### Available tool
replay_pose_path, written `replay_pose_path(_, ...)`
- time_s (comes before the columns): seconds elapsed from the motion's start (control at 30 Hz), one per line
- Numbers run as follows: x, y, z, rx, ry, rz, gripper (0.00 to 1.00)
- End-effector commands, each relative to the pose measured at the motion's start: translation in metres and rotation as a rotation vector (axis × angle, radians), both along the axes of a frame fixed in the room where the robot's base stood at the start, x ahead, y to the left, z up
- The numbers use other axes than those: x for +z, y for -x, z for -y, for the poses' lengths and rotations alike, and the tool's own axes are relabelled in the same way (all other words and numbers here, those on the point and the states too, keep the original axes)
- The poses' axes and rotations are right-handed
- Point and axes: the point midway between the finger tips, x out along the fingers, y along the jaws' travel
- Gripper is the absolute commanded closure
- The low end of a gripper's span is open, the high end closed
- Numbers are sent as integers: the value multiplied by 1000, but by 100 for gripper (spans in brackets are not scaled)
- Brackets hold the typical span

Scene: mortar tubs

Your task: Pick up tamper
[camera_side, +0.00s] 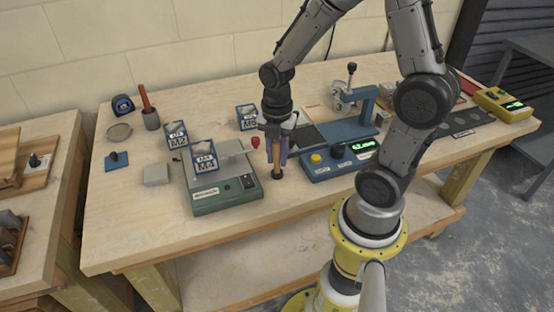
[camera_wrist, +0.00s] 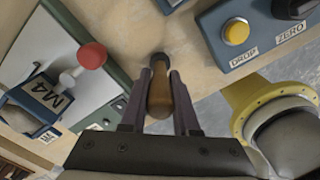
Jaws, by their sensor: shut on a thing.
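The tamper (camera_side: 277,171) has a brown wooden handle and a dark foot. It is upright near the front of the table, between the green mixer-like base and the blue unit. My gripper (camera_side: 276,158) points down with its dark fingers closed on either side of the handle. In the wrist view the tamper's handle (camera_wrist: 159,97) lies between the two fingers of my gripper (camera_wrist: 160,82), with the dark foot beyond. I cannot tell whether the foot touches the table.
The green base (camera_side: 227,195) stands close on the left, with tub M4 (camera_side: 204,156) on it. The blue unit (camera_side: 340,164) with a yellow button stands close on the right. Tubs M2 (camera_side: 176,135) and M6 (camera_side: 246,117) are further back. The table's front edge is near.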

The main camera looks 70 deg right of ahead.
Motion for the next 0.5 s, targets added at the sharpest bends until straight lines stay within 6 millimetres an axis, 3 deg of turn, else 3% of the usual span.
replay_pose_path(0.17,8,-1,0,0,2,4,100)
replay_pose_path(0.33,31,-2,0,0,2,7,100)
replay_pose_path(0.5,64,24,-7,0,3,12,100)
